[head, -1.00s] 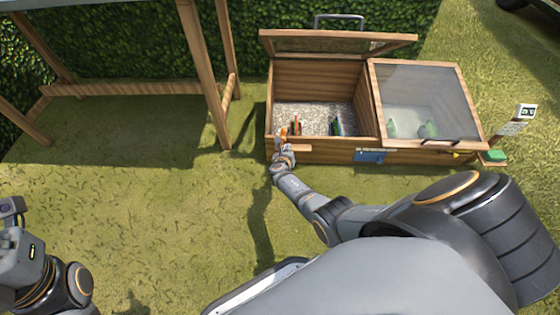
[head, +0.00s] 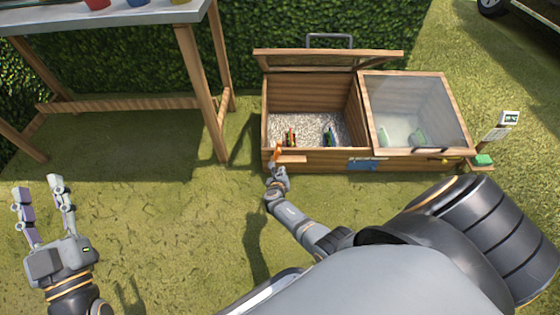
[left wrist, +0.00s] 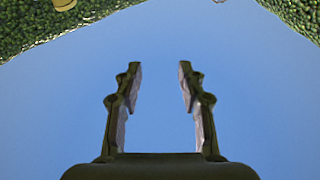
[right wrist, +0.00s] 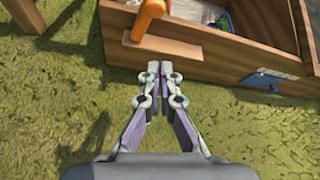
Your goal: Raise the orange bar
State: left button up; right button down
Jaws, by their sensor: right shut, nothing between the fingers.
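The orange bar (head: 278,150) stands at the front left corner of the wooden cold frame (head: 322,162), beside a small wooden ledge. In the right wrist view, the orange bar (right wrist: 147,18) is tilted, at the top edge of the picture and partly cut off. My right gripper (head: 277,172) is just in front of the bar. In its wrist view, the right gripper (right wrist: 159,68) has its fingertips together and empty, apart from the bar and over grass. My left gripper (head: 39,184) is raised at the far left, open and empty; its wrist view shows sky between the fingers (left wrist: 158,75).
The frame's left lid (head: 330,60) is up over gravel with small coloured items; the glazed right lid (head: 415,112) is down. A blue plate (head: 362,165) is on its front. A post with a small display (head: 509,118) stands right. A table (head: 130,18) is back left.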

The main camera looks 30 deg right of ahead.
pick_arm(q)
notch_tip(320, 180, down, 20)
jog(key=s+g+p, duration=0.2)
jog(key=g, duration=0.7)
jog(key=shift+d+n+y, duration=0.15)
jog(key=shift+n+y, duration=0.15)
pick_arm(e)
jog(key=shift+v, duration=1.9)
jog(key=shift+a, duration=0.1)
